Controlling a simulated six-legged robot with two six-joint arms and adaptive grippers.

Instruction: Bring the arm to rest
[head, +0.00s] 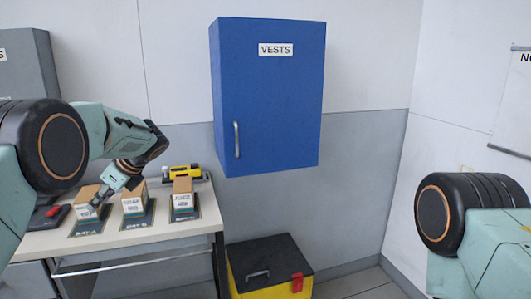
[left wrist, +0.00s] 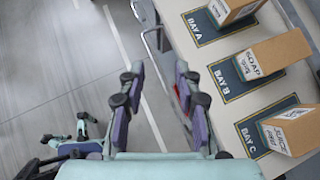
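My left arm comes in from the left in the head view. Its gripper (head: 106,190) hangs over the left part of the table (head: 146,236), in front of the box at Bay A. In the left wrist view my left gripper (left wrist: 160,75) has its two fingers spread, with nothing between them, only the floor and the table's edge behind. Of my right arm, only a large joint and a link show at the right of the head view.
Cartons stand on dark mats: Bay A (left wrist: 235,8), the soap carton (left wrist: 270,55) on Bay B, the juice carton (left wrist: 288,132) on Bay C. A yellow-black device (head: 181,171) lies behind them. A blue vests cabinet (head: 267,110) hangs above a yellow-black chest (head: 270,268).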

